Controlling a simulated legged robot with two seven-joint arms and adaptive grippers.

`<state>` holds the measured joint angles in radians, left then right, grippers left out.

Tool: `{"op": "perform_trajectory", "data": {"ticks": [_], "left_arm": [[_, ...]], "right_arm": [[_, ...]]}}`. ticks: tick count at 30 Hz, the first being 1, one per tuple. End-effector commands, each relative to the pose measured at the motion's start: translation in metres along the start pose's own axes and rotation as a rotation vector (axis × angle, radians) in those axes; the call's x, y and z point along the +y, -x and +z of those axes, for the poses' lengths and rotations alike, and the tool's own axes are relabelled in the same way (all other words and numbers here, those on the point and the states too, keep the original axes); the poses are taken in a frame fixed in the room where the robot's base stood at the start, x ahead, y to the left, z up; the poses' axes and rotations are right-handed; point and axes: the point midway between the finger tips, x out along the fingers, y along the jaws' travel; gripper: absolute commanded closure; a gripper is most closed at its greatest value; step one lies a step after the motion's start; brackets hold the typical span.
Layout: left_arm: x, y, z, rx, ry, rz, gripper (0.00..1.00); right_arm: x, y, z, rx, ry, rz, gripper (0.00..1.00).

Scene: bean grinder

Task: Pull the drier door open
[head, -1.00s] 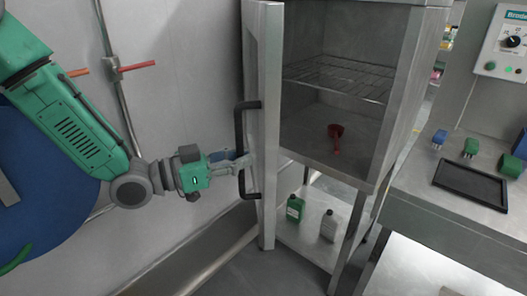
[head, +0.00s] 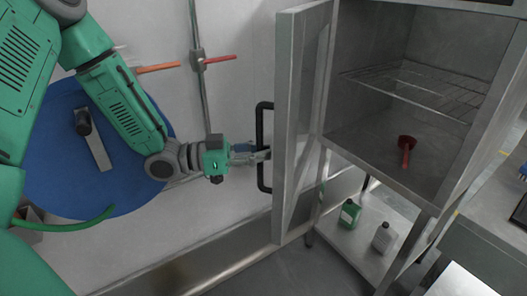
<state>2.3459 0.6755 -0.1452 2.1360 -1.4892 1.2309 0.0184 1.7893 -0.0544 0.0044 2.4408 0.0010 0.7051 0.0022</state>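The drier door (head: 301,110) is a grey metal-framed door standing wide open to the left of the drier cabinet (head: 400,185). Its black bar handle (head: 264,120) is upright on the door's outer face. My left gripper (head: 258,153) is at the middle of the handle, with its fingers overlapping the bar. I cannot tell whether they are closed around it or only against it. My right gripper is not in view.
Inside the cabinet are a wire rack (head: 420,85) and a red scoop-like item (head: 406,148). A green bottle (head: 349,214) and a grey bottle (head: 384,237) stand on the shelf below. A pipe with red-handled valve (head: 219,59) runs along the wall.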

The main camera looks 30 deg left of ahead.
Motion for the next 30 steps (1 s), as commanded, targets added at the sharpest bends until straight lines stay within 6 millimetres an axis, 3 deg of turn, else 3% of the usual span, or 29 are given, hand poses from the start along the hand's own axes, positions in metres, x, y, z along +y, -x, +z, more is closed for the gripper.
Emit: {"op": "perform_trajectory", "data": {"ticks": [1, 3, 15, 30], "left_arm": [[0.001, 0.001, 0.001, 0.000, 0.003, 0.004, 0.90], [0.001, 0.002, 0.001, 0.002, 0.003, 0.004, 0.66], [-0.001, 0.000, -0.005, 0.002, 0.000, 0.002, 0.66], [-0.003, 0.004, -0.084, 0.005, 0.000, 0.002, 0.66]], "right_arm": [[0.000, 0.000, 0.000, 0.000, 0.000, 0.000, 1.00], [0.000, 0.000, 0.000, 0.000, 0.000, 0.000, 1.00], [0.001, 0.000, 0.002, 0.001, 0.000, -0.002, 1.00], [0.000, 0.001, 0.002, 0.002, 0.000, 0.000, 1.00]]}}
